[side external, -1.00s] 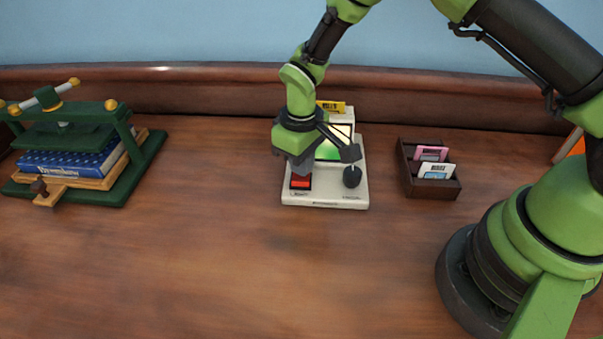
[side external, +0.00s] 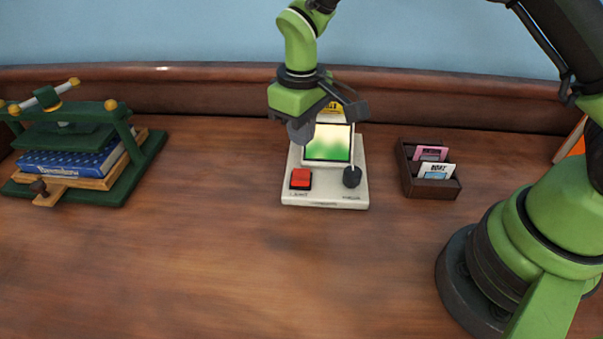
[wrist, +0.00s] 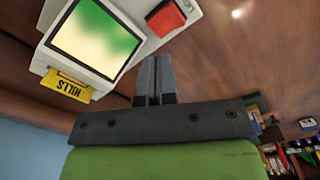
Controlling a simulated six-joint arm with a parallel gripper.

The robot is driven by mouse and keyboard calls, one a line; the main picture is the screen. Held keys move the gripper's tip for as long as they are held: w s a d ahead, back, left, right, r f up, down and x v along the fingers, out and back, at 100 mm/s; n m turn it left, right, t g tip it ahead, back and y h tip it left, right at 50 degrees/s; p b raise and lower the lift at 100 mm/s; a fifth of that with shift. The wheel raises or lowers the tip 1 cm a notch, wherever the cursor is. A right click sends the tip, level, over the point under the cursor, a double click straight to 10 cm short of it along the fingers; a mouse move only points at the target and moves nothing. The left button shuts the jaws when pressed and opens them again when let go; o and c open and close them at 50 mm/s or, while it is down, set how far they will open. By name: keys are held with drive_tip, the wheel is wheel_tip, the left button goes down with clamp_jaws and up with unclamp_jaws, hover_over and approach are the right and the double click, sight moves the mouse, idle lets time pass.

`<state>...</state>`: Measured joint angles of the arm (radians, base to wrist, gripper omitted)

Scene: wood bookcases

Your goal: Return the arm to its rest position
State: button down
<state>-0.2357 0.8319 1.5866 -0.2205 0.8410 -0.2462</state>
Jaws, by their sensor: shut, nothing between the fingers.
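My gripper (side external: 301,133) is shut and empty. It hangs in the air above the back left of a pale viewer device (side external: 325,200), apart from it. In the wrist view my gripper's fingers (wrist: 154,72) are pressed together beside the device. The device has a lit green and white screen (side external: 328,143), a red button (side external: 301,179) at its front left and a dark knob (side external: 352,177) at its front right.
A dark wooden box (side external: 433,188) with cards stands right of the device. A green press (side external: 135,165) holding a blue book (side external: 70,160) stands at the left. A raised wooden edge (side external: 190,90) runs along the back. The front middle of the desk is clear.

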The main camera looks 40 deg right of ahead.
drive_tip(key=s+d+r+m+t+y, duration=0.15)
drive_tip(key=s+r, duration=0.25)
drive_tip(key=r, duration=0.4)
drive_tip(key=s+d+r+m+t, duration=0.2)
drive_tip(key=s+r, duration=0.1)
drive_tip(key=r, duration=0.5)
drive_tip(key=s+d+r+m+t, duration=0.1)
drive_tip(key=s+r+t, duration=0.1)
drive_tip(key=s, duration=0.4)
drive_tip(key=s+d+r+m+t, duration=0.1)
drive_tip(key=s+r+m, duration=0.1)
drive_tip(key=s, duration=0.5)
drive_tip(key=shift+s+r+t, duration=0.3)
drive_tip(key=shift+r+t, duration=0.05)
